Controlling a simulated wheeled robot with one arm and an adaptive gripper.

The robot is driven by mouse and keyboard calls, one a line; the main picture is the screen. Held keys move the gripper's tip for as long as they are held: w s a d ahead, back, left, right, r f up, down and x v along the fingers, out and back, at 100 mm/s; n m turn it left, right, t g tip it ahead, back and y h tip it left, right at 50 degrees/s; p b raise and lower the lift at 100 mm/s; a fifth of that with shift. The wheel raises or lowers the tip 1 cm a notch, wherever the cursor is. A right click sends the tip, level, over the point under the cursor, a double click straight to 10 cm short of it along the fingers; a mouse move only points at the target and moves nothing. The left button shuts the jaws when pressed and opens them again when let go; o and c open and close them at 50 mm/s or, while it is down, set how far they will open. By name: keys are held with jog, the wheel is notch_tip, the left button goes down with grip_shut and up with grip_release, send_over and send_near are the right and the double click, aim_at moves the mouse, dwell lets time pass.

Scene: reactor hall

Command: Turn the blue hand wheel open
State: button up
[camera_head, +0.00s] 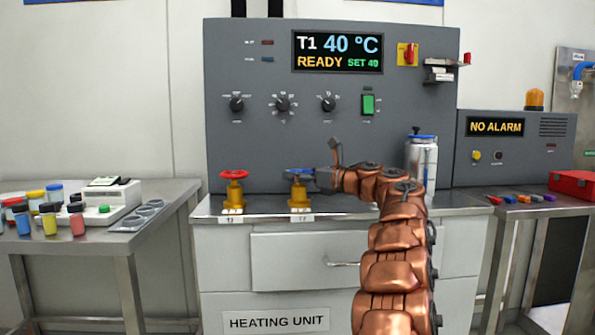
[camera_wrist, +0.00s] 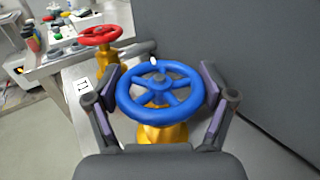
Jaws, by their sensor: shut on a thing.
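The blue hand wheel (camera_wrist: 160,92) sits on a brass valve body (camera_wrist: 163,134) on the counter. In the head view the blue wheel (camera_head: 299,171) stands right of the red one and is partly hidden by my gripper. My gripper (camera_head: 321,178) reaches it from the right. In the wrist view the two fingers of my gripper (camera_wrist: 161,95) stand on either side of the blue wheel's rim, shut on it. A small white mark (camera_wrist: 153,61) shows near the wheel's far rim.
A red hand wheel (camera_head: 234,174) on its own brass valve stands to the left, close by. A metal canister (camera_head: 421,160) stands right of the arm.

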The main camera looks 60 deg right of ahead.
aim_at(300, 170)
jog(key=shift+r+n+y+p, duration=0.4)
jog(key=shift+n+y+p, duration=0.5)
jog(key=shift+y+p, duration=0.3)
jog(key=shift+r+p, duration=0.2)
jog(key=shift+p, duration=0.1)
jog(key=r+y+p, duration=0.1)
jog(key=r+n+p, duration=0.1)
jog(key=shift+s+d+y+p, duration=0.1)
jog(key=shift+s+y+p, duration=0.2)
jog(key=shift+y, duration=0.1)
jog(key=shift+s+r+p, duration=0.2)
jog(key=shift+p, duration=0.15)
jog(key=c, duration=0.4)
jog(key=shift+s+d+n+y+p, duration=0.1)
jog(key=shift+d+n+y+p, duration=0.1)
jog(key=shift+n+y+p, duration=0.15)
grip_shut()
jog(key=shift+c, duration=1.7)
grip_release()
jog(key=shift+f+b, duration=0.25)
jog(key=shift+b, duration=0.05)
jog(key=o, duration=1.8)
jog(key=shift+a+f, duration=0.1)
jog(key=shift+a, duration=0.05)
jog(key=shift+c, duration=0.2)
jog(key=shift+f, duration=0.1)
